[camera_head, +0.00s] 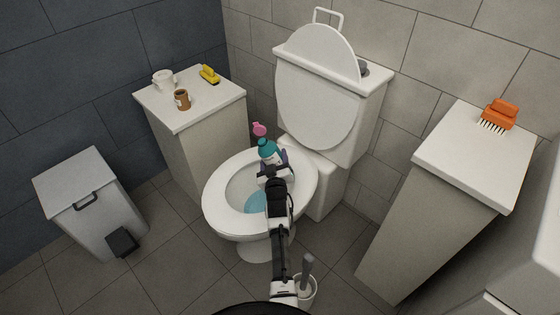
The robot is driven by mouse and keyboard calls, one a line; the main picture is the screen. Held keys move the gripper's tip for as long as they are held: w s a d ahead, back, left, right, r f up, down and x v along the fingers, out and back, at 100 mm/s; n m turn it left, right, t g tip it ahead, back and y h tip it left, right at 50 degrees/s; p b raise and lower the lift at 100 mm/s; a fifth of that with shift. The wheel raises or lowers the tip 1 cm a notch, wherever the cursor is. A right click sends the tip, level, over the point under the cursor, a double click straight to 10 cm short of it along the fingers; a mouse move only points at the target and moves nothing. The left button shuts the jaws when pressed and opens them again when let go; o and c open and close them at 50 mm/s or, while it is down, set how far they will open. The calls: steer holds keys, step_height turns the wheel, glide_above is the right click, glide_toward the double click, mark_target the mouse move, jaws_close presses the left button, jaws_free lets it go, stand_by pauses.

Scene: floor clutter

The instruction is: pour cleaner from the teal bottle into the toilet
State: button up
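The toilet (212,206) stands in the middle with its lid raised against the tank. Blue liquid (257,202) shows in the bowl. The teal bottle (268,150) with a pink top (259,130) is over the back of the bowl, its top leaning slightly left and away. My gripper (274,170) is at the bottle's lower part, with my arm reaching over the bowl from the front. The fingers appear to be around the bottle, though the arm hides part of the contact and the bottle's lower end. No stream from the bottle is visible.
A white cabinet (200,113) at left holds two cups (182,99) and a yellow item (209,75). Another cabinet (460,165) at right holds an orange brush (499,114). A grey bin (85,205) stands at left. A toilet brush holder (306,290) stands beside my arm.

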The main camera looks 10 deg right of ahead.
stand_by(0.4)
steer(key=shift+d+n+p, duration=0.2)
steer(key=shift+n+p, duration=0.1)
steer(key=shift+n, duration=0.1)
steer(key=shift+d, duration=0.1)
steer(key=shift+d+n+p, duration=0.15)
steer(key=shift+n+p, duration=0.15)
steer(key=shift+p, duration=0.1)
steer(key=shift+f, duration=0.1)
stand_by(0.4)
steer(key=shift+d+n, duration=0.15)
steer(key=shift+n, duration=0.35)
steer(key=shift+s+d+f+n+p, duration=0.1)
steer(key=shift+d+f+n+p, duration=0.1)
steer(key=shift+n+p, duration=0.25)
